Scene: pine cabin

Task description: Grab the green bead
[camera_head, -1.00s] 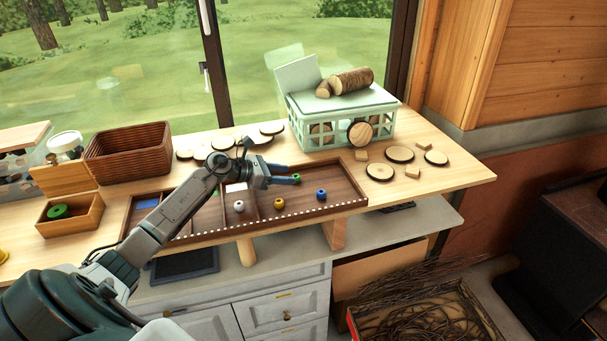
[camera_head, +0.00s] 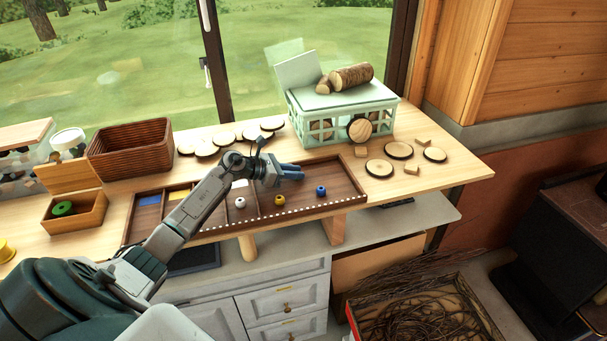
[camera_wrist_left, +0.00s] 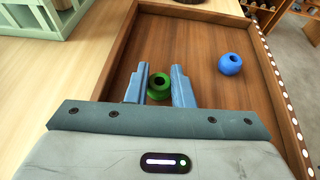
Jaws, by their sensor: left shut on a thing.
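The green bead (camera_wrist_left: 159,87) lies between the two blue fingers of my left gripper (camera_wrist_left: 160,76) in the left wrist view, with its hole facing up. The gripper is shut on it, low over the floor of the brown compartment tray (camera_wrist_left: 205,75). In the head view my left gripper (camera_head: 292,173) reaches into the tray's right compartment, and its fingers hide the bead. A blue bead (camera_wrist_left: 230,64) sits apart to the right of the fingers; it also shows in the head view (camera_head: 321,190). My right gripper is not in view.
A yellow bead (camera_head: 279,201) and a white bead (camera_head: 240,203) sit in the tray near its front wall. A pale green crate (camera_head: 342,113) stands behind it, with wood slices (camera_head: 379,168) to the right. A wooden box (camera_head: 75,215) with a green ring is at left.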

